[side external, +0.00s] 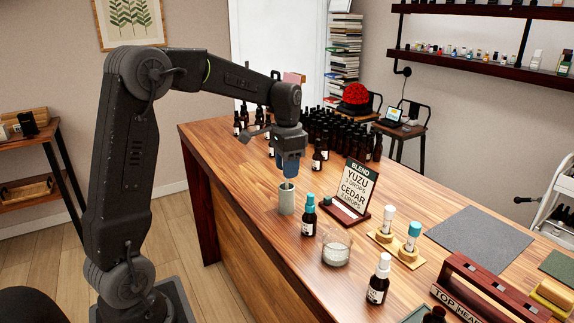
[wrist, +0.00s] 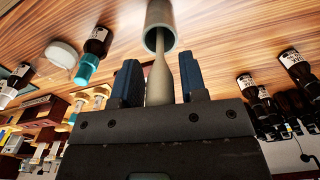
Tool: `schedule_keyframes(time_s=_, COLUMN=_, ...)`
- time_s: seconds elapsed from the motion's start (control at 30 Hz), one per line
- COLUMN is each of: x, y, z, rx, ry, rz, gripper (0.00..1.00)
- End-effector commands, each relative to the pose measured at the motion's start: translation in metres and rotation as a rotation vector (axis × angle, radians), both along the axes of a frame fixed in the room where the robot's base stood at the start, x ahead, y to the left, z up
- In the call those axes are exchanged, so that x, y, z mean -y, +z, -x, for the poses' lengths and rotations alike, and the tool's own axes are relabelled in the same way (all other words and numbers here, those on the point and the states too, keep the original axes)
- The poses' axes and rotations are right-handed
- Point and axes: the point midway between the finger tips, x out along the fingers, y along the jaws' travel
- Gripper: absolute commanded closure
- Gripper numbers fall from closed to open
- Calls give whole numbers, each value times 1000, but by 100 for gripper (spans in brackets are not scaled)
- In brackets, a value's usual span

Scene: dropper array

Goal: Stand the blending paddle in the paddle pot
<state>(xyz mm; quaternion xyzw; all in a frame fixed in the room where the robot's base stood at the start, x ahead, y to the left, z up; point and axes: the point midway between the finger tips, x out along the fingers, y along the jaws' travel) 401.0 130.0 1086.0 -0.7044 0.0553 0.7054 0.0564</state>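The pale beige blending paddle (wrist: 158,84) stands with its far end inside the mouth of the grey-green paddle pot (wrist: 160,14). In the side view the pot (side external: 286,202) stands upright near the table's long edge, and a short bit of the paddle (side external: 287,185) shows at its rim. My gripper (wrist: 159,62) is right above the pot, with its blue fingers on either side of the paddle. Narrow gaps show between the fingers and the paddle, so it looks open around it. The paddle's lower end is hidden in the pot. My gripper (side external: 289,177) also shows in the side view.
A teal-capped bottle (side external: 309,215) and a glass jar (side external: 336,248) stand right of the pot. The blend sign (side external: 352,195) is behind them. Many dark bottles (side external: 335,135) crowd the back. A grey mat (side external: 480,238) lies clear at right.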

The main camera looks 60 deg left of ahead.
Motion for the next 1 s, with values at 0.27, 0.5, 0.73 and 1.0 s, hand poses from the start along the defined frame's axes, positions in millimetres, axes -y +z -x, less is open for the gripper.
schedule_keyframes(time_s=0.27, x=0, y=0, z=0, rx=0, ry=0, rz=0, gripper=51)
schedule_keyframes(time_s=0.5, x=0, y=16, z=-1, rx=3, ry=0, rz=-2, gripper=51)
schedule_keyframes(time_s=0.73, x=0, y=63, z=-1, rx=5, ry=0, rz=-2, gripper=51)
schedule_keyframes(time_s=1.0, x=0, y=110, z=-1, rx=2, ry=0, rz=-1, gripper=51)
